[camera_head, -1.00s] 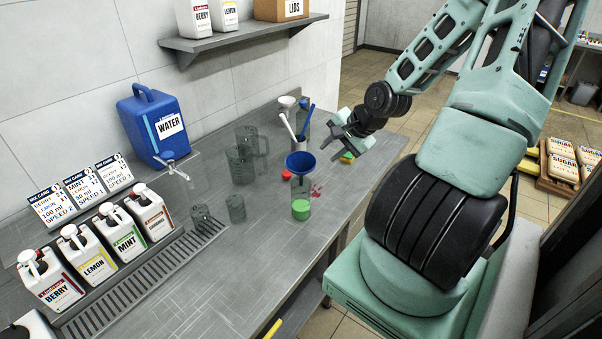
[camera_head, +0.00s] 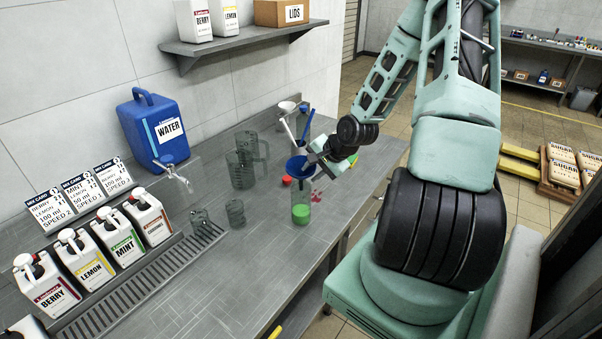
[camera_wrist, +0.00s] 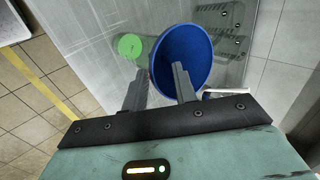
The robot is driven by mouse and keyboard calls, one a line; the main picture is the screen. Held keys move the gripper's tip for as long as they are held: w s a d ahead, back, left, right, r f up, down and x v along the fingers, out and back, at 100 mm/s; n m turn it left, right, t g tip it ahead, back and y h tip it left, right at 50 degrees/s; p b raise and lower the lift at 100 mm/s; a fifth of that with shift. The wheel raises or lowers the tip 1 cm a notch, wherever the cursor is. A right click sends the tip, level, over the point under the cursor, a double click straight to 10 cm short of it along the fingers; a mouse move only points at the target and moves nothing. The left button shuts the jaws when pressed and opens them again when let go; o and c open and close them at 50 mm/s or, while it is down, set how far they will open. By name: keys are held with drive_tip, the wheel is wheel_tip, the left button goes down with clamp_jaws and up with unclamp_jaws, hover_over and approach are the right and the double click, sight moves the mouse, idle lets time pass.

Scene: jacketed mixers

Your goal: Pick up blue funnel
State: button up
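The blue funnel (camera_head: 296,166) sits bowl up at the top of a clear beaker (camera_head: 301,205) with green liquid in it. In the wrist view, the funnel (camera_wrist: 185,58) shows as a wide blue bowl, with the green liquid (camera_wrist: 130,46) to its left. My gripper (camera_head: 312,163) is at the funnel's right side in the head view. In the wrist view, my gripper (camera_wrist: 160,83) is open, with a gap between its fingers. The right finger overlaps the bowl and the left finger lies just outside its rim. I cannot tell whether either touches it.
Clear jugs (camera_head: 241,170) stand to the left, and a container with utensils (camera_head: 303,125) stands behind. A blue water container (camera_head: 154,128) and several bottles are farther left.

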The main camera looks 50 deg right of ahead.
drive_tip(key=shift+x, duration=0.9)
clamp_jaws()
